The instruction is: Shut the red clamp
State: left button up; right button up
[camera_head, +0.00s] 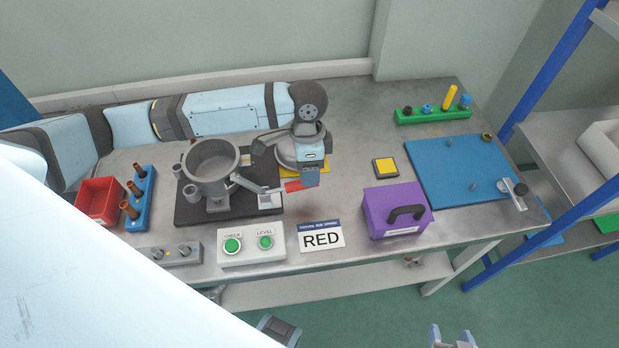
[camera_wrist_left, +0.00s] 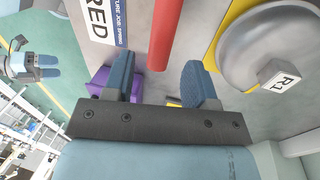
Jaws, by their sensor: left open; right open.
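The red clamp handle (camera_head: 294,186) sticks out to the right from a grey clamp arm (camera_head: 250,185) beside the grey pot (camera_head: 211,163) on a dark base plate. My left gripper (camera_head: 310,181) is open at the handle's right end. In the left wrist view the red handle (camera_wrist_left: 163,35) runs in between the two spread fingers (camera_wrist_left: 158,75), with a gap on both sides. Whether it touches a finger cannot be told. My right gripper (camera_head: 451,337) is open and empty at the bottom edge, away from the table; it also shows in the left wrist view (camera_wrist_left: 33,66).
A RED sign (camera_head: 321,238) and a white button box (camera_head: 251,245) lie in front of the handle. A grey dome (camera_wrist_left: 268,45) marked R1 sits on a yellow plate close by. A purple box (camera_head: 397,224) stands right, a red bin (camera_head: 99,202) far left.

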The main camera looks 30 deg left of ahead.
pick_arm(q)
jog(key=shift+s+d+f, duration=0.1)
jog(key=shift+s+f, duration=0.05)
jog(key=shift+f, duration=0.75)
jog(key=shift+s+d+f, duration=0.1)
jog(key=shift+s+f, duration=0.05)
jog(key=shift+f, duration=0.7)
grip_shut()
